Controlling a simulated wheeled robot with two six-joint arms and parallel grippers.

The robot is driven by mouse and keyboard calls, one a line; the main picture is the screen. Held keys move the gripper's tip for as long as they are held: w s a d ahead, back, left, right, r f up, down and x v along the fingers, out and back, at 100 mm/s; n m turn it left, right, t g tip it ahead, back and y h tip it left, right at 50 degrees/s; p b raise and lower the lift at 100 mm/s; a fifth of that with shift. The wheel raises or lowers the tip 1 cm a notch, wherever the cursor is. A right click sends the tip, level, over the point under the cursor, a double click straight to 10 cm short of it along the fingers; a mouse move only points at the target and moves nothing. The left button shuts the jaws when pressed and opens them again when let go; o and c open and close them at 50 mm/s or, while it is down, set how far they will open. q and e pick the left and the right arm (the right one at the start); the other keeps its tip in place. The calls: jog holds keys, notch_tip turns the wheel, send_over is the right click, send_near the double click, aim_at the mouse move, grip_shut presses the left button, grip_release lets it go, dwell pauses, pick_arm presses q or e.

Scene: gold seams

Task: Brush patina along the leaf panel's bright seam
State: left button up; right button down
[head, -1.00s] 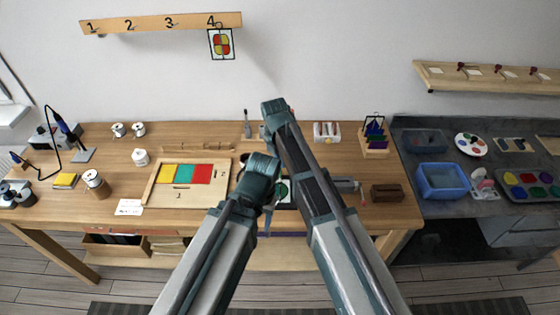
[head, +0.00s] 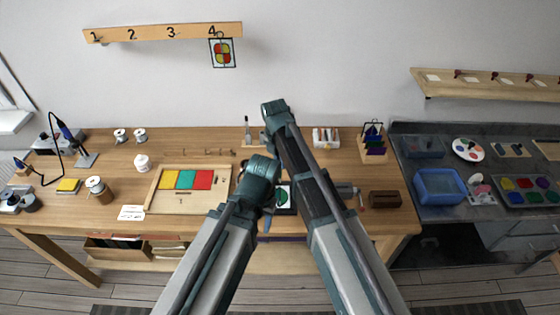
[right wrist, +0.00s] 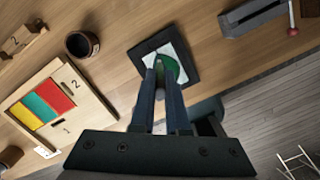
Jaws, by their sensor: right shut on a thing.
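The leaf panel (head: 287,197) lies on the wooden bench, partly hidden by my arms in the head view. In the right wrist view the leaf panel (right wrist: 176,62) has a dark square frame, a pale field and a green leaf. My right gripper (right wrist: 161,66) is over the leaf, its fingers shut on a slim tool, seemingly the brush, mostly hidden between them. I cannot tell whether its tip touches the panel. The bright seam is not clear. My left arm's end (head: 267,200) is left of the panel in the head view; its fingers cannot be made out.
A wooden board (head: 190,203) with yellow, teal and red tiles lies to the left. A dark round pot (right wrist: 82,44) stands between board and panel. A grey vise-like tool (right wrist: 255,17) with a red knob and a brown block (head: 385,199) are right of the panel.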

jog(key=shift+r+p, duration=1.5)
jog(key=shift+r, duration=0.35)
jog(key=shift+f, duration=0.1)
jog(key=shift+s, duration=0.15)
jog(key=s, duration=0.1)
jog(key=s+f+b, duration=0.1)
jog(key=s, duration=0.3)
jog(key=shift+s+f+b, duration=0.15)
jog(key=shift+f+b, duration=0.1)
jog(key=shift+b, duration=0.05)
